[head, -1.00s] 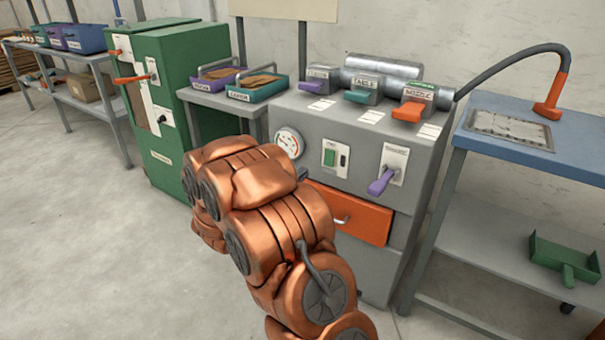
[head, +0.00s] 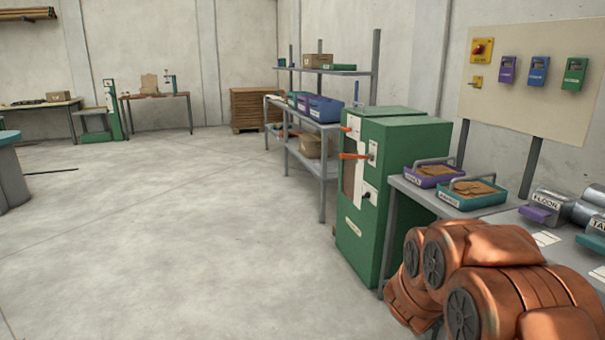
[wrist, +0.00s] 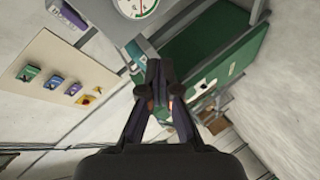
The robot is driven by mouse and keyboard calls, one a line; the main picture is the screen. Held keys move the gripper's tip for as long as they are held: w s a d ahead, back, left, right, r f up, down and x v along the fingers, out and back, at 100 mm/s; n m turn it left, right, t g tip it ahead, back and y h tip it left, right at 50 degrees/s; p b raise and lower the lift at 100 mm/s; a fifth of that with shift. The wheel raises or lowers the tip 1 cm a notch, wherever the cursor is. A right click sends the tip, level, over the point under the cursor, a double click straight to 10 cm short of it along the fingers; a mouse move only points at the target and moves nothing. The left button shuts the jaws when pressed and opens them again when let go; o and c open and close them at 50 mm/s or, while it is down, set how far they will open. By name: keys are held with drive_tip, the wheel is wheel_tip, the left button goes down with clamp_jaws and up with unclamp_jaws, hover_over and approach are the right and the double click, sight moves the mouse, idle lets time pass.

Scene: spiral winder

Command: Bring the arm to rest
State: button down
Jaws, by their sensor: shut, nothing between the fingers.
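My copper-coloured arm (head: 490,280) shows at the lower right of the head view, folded in front of the grey side table and close to the green cabinet. My gripper is hidden in the head view. In the wrist view my gripper (wrist: 155,75) is shut and empty, its dark fingers meeting at the tips. Behind the fingers the wrist view shows the green cabinet (wrist: 215,50), a round gauge (wrist: 136,5) and the wall board (wrist: 60,70), all turned over. The fingers seem apart from these things.
The green cabinet (head: 395,185) with orange handles stands left of my arm. A purple tray (head: 435,175) and a teal tray (head: 472,194) sit on the side table. Shelving with blue bins (head: 325,109) stands beyond.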

drive_tip(key=s+a+r+y+p, duration=0.1)
drive_tip(key=a+r+y+p, duration=0.6)
drive_tip(key=a, duration=0.6)
drive_tip(key=s+a+r+g+y+p, duration=0.2)
drive_tip(key=s+a+r+y+p, duration=0.3)
drive_tip(key=s+a, duration=0.5)
drive_tip(key=s+r+g+p, duration=0.3)
drive_tip(key=s+r, duration=0.1)
drive_tip(key=s, duration=0.6)
drive_tip(key=s+d+r+m+g+h+p, duration=0.1)
drive_tip(key=s+r+g+p, duration=0.2)
drive_tip(key=s, duration=0.8)
drive_tip(key=s+d+r+m+g+h+p, duration=0.1)
drive_tip(key=s+r+g+p, duration=0.2)
drive_tip(key=s, duration=0.7)
wheel_tip(320, 180, up, 3)
drive_tip(key=shift+s+f+g, duration=0.15)
drive_tip(key=shift+s+g, duration=0.15)
